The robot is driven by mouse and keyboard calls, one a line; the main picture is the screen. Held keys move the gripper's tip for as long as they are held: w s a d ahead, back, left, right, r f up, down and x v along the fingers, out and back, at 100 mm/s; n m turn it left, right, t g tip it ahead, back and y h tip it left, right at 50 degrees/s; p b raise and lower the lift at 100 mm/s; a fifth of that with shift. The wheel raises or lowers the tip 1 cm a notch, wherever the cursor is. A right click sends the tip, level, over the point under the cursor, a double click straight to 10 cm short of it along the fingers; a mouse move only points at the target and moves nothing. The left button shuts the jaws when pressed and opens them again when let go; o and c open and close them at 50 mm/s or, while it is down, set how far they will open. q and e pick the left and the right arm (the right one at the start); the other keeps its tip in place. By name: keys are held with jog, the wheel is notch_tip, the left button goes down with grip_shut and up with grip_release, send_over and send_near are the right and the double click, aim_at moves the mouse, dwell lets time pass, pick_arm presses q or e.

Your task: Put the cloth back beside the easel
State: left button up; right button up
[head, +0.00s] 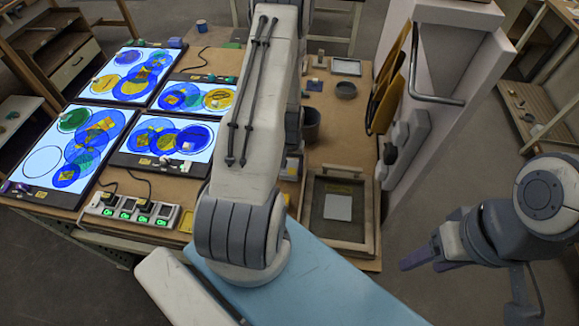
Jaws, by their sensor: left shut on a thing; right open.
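My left arm (255,110) rises through the middle of the head view and covers part of the table. Its gripper and whatever it holds are hidden behind the arm or outside the picture. I cannot make out the cloth. No easel can be told for certain; a wooden frame (366,215) with a dark panel and a small pale square lies at the table's near right, right of my arm. My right gripper (462,268) is open and empty over the floor, right of the table and apart from it.
Several lit panels with painted circles, one a front-left panel (27,165), cover the table's left. A power strip (130,213) lies at the near edge. A white cabinet (455,70) borders the table's right.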

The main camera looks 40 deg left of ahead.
pick_arm(q)
jog(key=shift+f, duration=0.55)
jog(key=shift+f, duration=0.25)
jog(key=o, duration=1.3)
jog(key=shift+r, duration=0.2)
